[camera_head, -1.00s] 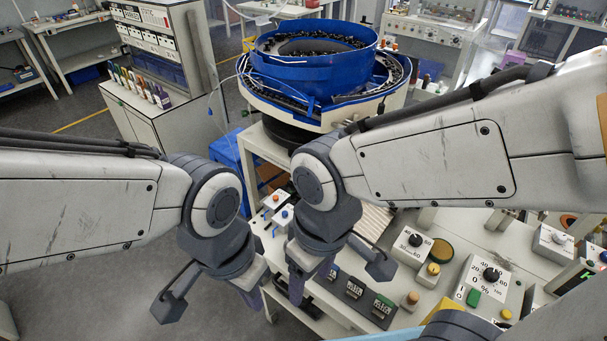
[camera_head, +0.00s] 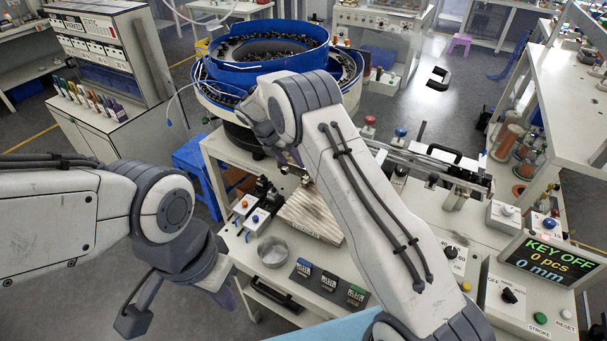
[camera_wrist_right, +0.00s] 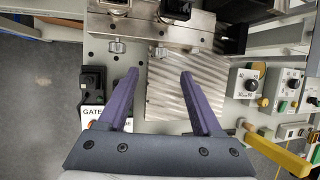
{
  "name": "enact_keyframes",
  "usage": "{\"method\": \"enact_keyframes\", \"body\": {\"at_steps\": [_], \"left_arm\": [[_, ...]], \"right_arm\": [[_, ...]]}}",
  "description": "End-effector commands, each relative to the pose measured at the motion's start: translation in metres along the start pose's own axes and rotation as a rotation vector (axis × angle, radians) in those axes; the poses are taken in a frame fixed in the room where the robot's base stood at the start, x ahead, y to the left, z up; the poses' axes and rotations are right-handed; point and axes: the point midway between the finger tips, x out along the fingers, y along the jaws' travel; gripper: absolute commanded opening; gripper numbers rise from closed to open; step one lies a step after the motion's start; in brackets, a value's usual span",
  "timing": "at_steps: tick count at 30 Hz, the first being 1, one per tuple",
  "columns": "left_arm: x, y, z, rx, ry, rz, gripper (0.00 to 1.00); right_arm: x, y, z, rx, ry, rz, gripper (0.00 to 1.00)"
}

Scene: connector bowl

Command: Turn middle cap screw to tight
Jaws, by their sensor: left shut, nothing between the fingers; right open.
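In the right wrist view a metal block (camera_wrist_right: 150,28) lies across the top. Small metal screw heads show on its near face, one at left (camera_wrist_right: 116,47) and one near the middle (camera_wrist_right: 160,51); I cannot tell which is the middle cap screw. My right gripper (camera_wrist_right: 159,75) is open and empty, its purple fingers pointing at the block, apart from the screws. In the head view my right gripper (camera_head: 268,135) is in front of the blue bowl feeder (camera_head: 262,67), partly hidden by its arm. My left gripper (camera_head: 227,299) is shut and empty beside the table's left front edge.
A control panel (camera_head: 545,262) reads KEY OFF. A black GATE box (camera_wrist_right: 93,82) stands left of the right fingers.

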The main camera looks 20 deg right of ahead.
Motion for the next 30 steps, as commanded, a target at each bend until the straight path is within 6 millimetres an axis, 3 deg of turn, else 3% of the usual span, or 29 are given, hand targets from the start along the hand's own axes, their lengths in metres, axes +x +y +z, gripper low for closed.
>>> {"method": "enact_keyframes", "body": {"at_steps": [18,30], "left_arm": [[-0.028,0.002,-0.002,-0.001,0.0,0.0,0.0],[-0.029,0.002,-0.002,-0.001,0.0,0.0,0.0]], "right_arm": [[0.094,-0.001,0.0,-0.005,0.001,-0.002,0.67],[0.103,0.001,0.0,-0.005,0.0,0.0,0.67]]}}
